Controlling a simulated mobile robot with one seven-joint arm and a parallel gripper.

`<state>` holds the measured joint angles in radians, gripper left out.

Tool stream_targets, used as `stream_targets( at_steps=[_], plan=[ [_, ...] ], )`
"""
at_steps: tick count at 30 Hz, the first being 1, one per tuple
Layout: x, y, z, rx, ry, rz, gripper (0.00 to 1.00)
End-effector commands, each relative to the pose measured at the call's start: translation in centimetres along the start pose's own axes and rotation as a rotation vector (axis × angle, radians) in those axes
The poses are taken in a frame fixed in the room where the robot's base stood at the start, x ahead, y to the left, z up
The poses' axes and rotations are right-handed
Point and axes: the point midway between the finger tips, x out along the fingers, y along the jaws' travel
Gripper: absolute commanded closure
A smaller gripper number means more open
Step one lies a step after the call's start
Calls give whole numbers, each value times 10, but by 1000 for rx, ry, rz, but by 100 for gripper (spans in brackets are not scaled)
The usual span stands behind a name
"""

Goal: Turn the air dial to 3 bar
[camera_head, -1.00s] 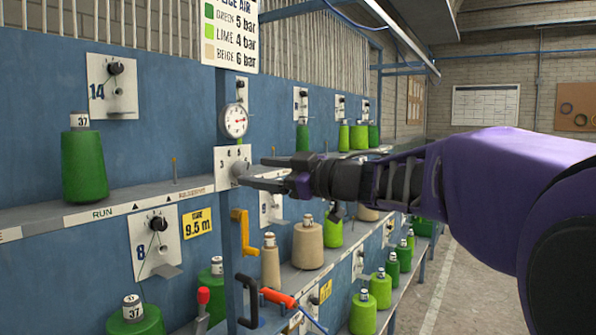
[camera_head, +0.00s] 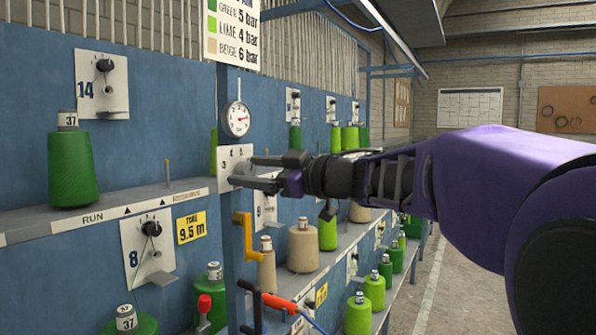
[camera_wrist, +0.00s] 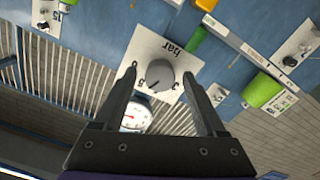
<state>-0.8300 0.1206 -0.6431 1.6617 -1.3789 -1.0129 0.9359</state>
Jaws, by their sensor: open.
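The air dial is a round grey knob (camera_wrist: 160,75) on a white plate marked with numbers and "bar" in the wrist view. The plate (camera_head: 233,155) also shows in the head view, below a round white gauge (camera_head: 236,119) with a red needle. The gauge (camera_wrist: 135,115) shows partly in the wrist view, between the fingers. My gripper (camera_head: 247,172) is open at the plate, and its fingers hide most of the knob there. In the wrist view my gripper (camera_wrist: 160,84) has one finger on each side of the knob; I cannot tell whether they touch it.
A yellow crank handle (camera_head: 245,235) and a black handle (camera_head: 252,303) stick out below the plate. Shelves hold green yarn cones (camera_head: 72,165) and beige cones (camera_head: 302,247). A pressure sign (camera_head: 232,32) hangs above. The aisle floor (camera_head: 450,270) at right is clear.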

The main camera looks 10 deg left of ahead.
Motion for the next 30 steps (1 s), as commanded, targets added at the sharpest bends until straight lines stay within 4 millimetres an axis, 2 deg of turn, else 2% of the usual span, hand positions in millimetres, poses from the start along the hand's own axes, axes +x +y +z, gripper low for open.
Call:
stream_targets(
  at_steps=[5,17,30],
  plan=[
    [0,0,0,0,0,0,28],
    [0,0,0,0,0,0,100],
    [0,0,0,-67,0,2,100]
  ],
)
